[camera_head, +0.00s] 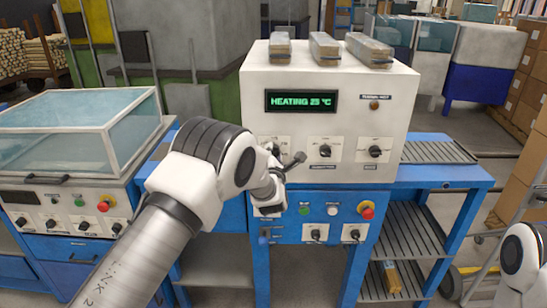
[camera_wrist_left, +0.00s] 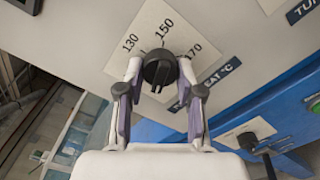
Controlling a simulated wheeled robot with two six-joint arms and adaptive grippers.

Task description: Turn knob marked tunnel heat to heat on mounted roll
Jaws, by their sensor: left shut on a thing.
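The knob (camera_wrist_left: 160,70) is black and round with a raised grip, on a white dial plate (camera_wrist_left: 150,35) marked 130, 150 and 170. A label ending in "°C" shows beside it, partly covered by a finger. My left gripper (camera_wrist_left: 159,78) is shut on this knob, one finger on each side. Which mark the knob points at is not clear. In the head view my left gripper (camera_head: 277,178) reaches the left side of the white control box (camera_head: 345,100) and hides this knob. The green display (camera_head: 301,100) reads "HEATING 23 °C". My right gripper is out of view.
Two more black knobs (camera_head: 325,151) sit to the right on the box. Below are a red button (camera_head: 366,210), a green button (camera_head: 304,209) and lower knobs. A glass-lidded machine (camera_head: 75,125) stands left.

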